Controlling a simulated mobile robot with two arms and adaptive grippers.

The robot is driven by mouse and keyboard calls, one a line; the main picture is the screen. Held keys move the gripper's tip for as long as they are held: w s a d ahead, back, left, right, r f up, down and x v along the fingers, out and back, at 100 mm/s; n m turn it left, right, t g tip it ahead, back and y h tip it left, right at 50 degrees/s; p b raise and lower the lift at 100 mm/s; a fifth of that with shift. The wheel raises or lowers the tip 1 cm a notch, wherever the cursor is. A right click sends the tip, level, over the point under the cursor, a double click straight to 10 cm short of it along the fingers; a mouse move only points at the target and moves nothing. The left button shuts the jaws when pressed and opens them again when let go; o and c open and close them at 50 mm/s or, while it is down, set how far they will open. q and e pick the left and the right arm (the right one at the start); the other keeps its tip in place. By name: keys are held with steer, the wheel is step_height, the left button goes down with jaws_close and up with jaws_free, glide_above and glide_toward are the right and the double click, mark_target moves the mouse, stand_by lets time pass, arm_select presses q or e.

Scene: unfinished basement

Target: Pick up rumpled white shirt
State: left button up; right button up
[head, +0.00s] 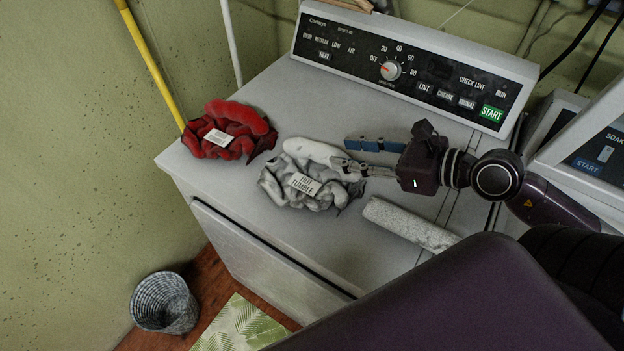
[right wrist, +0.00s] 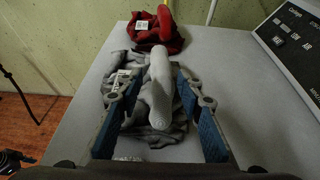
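The rumpled white shirt (head: 285,190) lies in a heap on the dryer top (head: 270,230), with a pale rounded fold on top and a printed label. In the right wrist view, the shirt (right wrist: 158,92) looks grey and lies between and beyond the fingers. My right gripper (head: 350,157) is open at the shirt's right side, one finger to each side of the raised fold in the wrist view (right wrist: 158,80). I cannot tell whether the fingers touch the cloth.
A rumpled red cloth (head: 230,125) lies left of the shirt. A white roll-like object (head: 410,224) lies under my right arm. The control panel (head: 410,65) rises behind. A wicker basket (head: 164,303) stands on the floor.

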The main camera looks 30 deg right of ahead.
mark_target(340, 154)
steer(key=shift+a+f, duration=0.1)
steer(key=shift+f, duration=0.4)
steer(key=shift+w+a+f, duration=0.1)
steer(key=shift+w+a, duration=0.2)
steer(key=shift+w, duration=0.15)
steer(key=shift+w+a+f, duration=0.25)
steer(key=shift+w+f, duration=0.1)
steer(key=shift+w, duration=0.25)
steer(key=shift+w+a+f+p, duration=0.15)
steer(key=shift+w+a+p, duration=0.2)
steer(key=shift+w+p, duration=0.2)
steer(key=x, duration=0.2)
steer(key=shift+w+f+p, duration=0.25)
steer(key=shift+w+p, duration=0.05)
steer(key=shift+w, duration=0.05)
arm_select(q)
steer(key=shift+w+d+r, duration=0.1)
steer(key=shift+w+r, duration=0.2)
steer(key=shift+r, duration=0.3)
arm_select(e)
steer(key=shift+w+a+f, duration=0.3)
steer(key=shift+w, duration=0.05)
steer(key=shift+c, duration=0.6)
steer(key=c, duration=0.8)
jaws_close()
